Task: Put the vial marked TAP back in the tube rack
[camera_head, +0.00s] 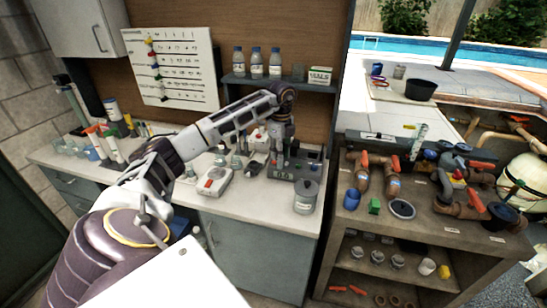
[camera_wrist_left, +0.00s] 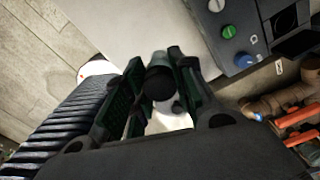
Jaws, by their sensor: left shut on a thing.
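My left gripper (camera_head: 281,160) reaches over the counter and points down at the dark control box. In the left wrist view its fingers (camera_wrist_left: 158,95) are shut on a small vial with a dark cap (camera_wrist_left: 159,82). The vial's marking cannot be read, and in the head view the vial cannot be made out against the gripper and the box. I cannot clearly pick out the tube rack; small bottles (camera_head: 221,155) stand on the counter left of the gripper. My right gripper is not in view.
A lidded grey jar (camera_head: 306,197) stands at the counter's front right. A pale handheld meter (camera_head: 214,181) lies left of it. Bottles (camera_head: 256,62) stand on the shelf above. The front counter strip (camera_head: 255,205) is clear.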

